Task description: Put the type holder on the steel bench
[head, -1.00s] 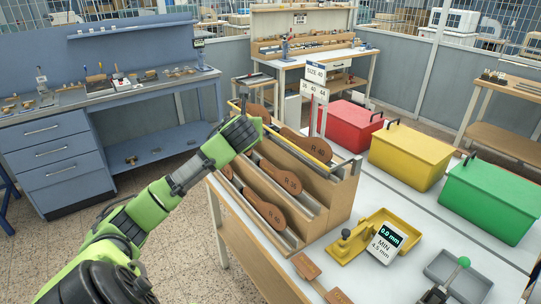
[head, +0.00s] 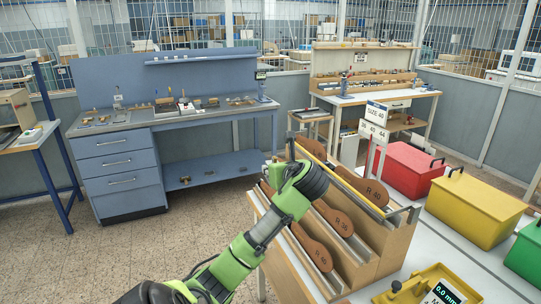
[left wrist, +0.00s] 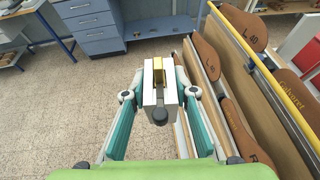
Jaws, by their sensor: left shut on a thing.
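The type holder (left wrist: 168,99), a pale grey block with a brass piece on top and a dark round knob, is clasped between the fingers of my left gripper (left wrist: 160,94) in the left wrist view. It hangs in the air over the speckled floor beside the wooden rack. In the head view my left wrist hides the gripper and most or all of the holder. The bench with the grey steel top (head: 218,113) and blue drawers stands beyond my left arm at the back left, well apart from the gripper. My right gripper is not in view.
A wooden rack (head: 386,262) with brown sole-shaped boards stands close right of my left arm. Several tools and small blocks sit along the back of the steel top; its front strip looks mostly bare. Red (head: 408,170) and yellow boxes (head: 475,208) stand at right. Open floor lies left.

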